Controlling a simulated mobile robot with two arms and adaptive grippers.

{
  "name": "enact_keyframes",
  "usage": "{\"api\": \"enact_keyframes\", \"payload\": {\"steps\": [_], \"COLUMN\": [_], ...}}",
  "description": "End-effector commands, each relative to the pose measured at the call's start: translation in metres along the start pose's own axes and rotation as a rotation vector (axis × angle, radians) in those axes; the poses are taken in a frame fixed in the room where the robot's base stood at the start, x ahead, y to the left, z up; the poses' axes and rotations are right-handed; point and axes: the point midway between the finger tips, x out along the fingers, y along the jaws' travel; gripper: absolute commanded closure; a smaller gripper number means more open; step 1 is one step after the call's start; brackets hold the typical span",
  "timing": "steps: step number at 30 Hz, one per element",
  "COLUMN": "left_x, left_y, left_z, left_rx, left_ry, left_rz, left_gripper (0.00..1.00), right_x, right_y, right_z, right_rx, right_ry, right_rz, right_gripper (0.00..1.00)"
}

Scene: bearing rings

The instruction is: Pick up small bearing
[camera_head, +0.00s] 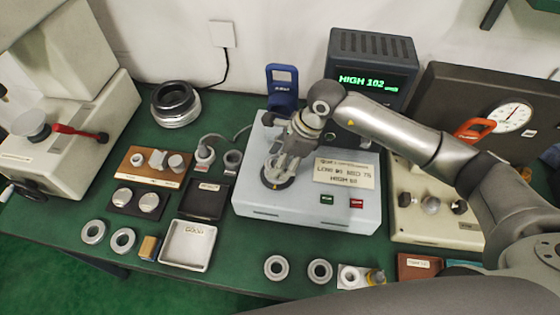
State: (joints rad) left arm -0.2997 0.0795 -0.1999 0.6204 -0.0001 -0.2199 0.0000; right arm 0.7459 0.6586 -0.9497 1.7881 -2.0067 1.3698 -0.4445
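Several small bearing rings lie on the green table. Two are at the front left, a left one (93,231) and a right one (123,241). Two more are at the front middle, a left one (277,267) and a right one (320,271). My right gripper (277,177) points down at a dark round seat (283,183) on the pale testing machine (255,208). Its fingers cover much of the seat, so I cannot tell whether a bearing is between them. My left gripper is out of view.
The machine's display (365,83) reads HIGH 102. A white tray marked GOOD (172,259) and a dark tray (205,214) stand left of the machine. A large bearing stack (175,103) is at the back left. A gauge panel (450,90) stands at the back right.

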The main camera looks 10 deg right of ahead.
Motion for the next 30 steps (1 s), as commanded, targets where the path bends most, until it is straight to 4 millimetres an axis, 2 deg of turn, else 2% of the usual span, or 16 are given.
{"api": "enact_keyframes", "payload": {"steps": [8, 19, 30], "left_x": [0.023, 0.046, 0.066], "left_y": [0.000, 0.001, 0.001], "left_z": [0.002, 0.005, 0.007], "left_rx": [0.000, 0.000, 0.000], "left_ry": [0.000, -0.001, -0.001], "left_rz": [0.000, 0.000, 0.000], "left_gripper": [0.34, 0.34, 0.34], "right_x": [-0.025, -0.090, -0.125], "right_y": [-0.001, 0.050, 0.106], "right_z": [0.011, 0.011, -0.003], "right_rx": [-0.006, -0.007, -0.003], "right_ry": [-0.003, -0.001, -0.001], "right_rz": [-0.006, -0.006, -0.004], "right_gripper": [0.77, 0.77, 0.77]}}
